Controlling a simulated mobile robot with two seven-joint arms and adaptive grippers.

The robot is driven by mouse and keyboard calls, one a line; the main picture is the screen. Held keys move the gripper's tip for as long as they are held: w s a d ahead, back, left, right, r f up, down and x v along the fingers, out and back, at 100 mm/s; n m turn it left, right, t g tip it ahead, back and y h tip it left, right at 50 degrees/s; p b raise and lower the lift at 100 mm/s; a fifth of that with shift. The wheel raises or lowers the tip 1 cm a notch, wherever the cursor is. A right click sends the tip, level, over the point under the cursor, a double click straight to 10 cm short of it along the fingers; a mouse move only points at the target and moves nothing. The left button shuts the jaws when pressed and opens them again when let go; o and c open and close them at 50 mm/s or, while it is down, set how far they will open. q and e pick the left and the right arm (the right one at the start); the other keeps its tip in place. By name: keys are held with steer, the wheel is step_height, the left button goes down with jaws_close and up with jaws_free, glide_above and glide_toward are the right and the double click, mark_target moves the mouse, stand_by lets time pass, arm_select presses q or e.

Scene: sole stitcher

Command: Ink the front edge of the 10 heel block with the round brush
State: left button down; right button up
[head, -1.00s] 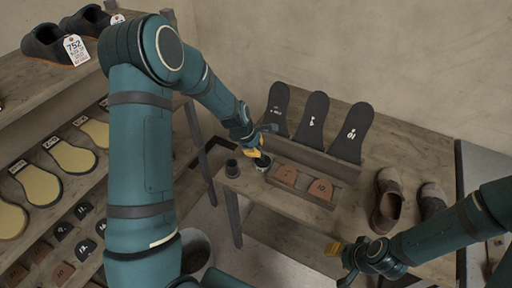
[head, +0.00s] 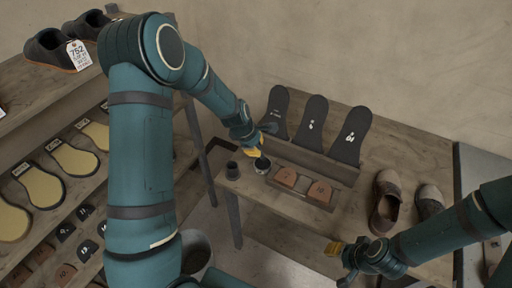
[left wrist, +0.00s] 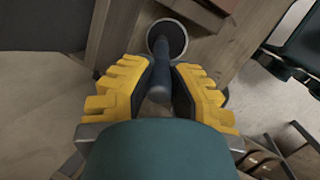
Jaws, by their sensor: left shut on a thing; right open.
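My left gripper (head: 256,151) is shut on the round brush, above a small round pot (head: 262,166) on the bench. In the left wrist view, the dark brush (left wrist: 160,70) sits between the yellow fingers of the left gripper (left wrist: 160,82); its far end is inside the rim of the pot (left wrist: 183,40). Its tip is hidden. Two brown heel blocks lie in a wooden tray right of the pot. The right-hand one (head: 320,192) appears to be the 10 block, though its mark is small. My right gripper (head: 339,263) is open and empty at the bench's front.
A dark cup (head: 232,171) stands left of the pot. Several dark soles (head: 312,122) lean behind the tray (head: 310,203). Brown shoes (head: 387,205) stand to the right. A shelf rack (head: 40,103) with shoes, insoles and more blocks is at the left.

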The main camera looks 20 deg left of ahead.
arm_select(q)
steer(key=shift+r+p, duration=1.85)
steer(key=shift+r, duration=0.75)
steer(key=shift+s+d+f+m, duration=0.2)
steer(key=shift+s+f+m, duration=0.1)
steer(key=shift+m, duration=0.2)
steer(key=s+d+f+m+g+b, duration=0.2)
steer(key=s+m, duration=0.4)
steer(key=m, duration=0.3)
steer(key=s+d+f+m+g+h+b, duration=0.1)
steer(key=s+d+f+m+g+b, duration=0.2)
steer(key=m, duration=0.7)
steer(key=s+d+g+b, duration=0.1)
steer(key=s+b, duration=0.1)
steer(key=s, duration=0.1)
steer(key=shift+d+f+g, duration=0.15)
steer(key=shift+d+g, duration=0.15)
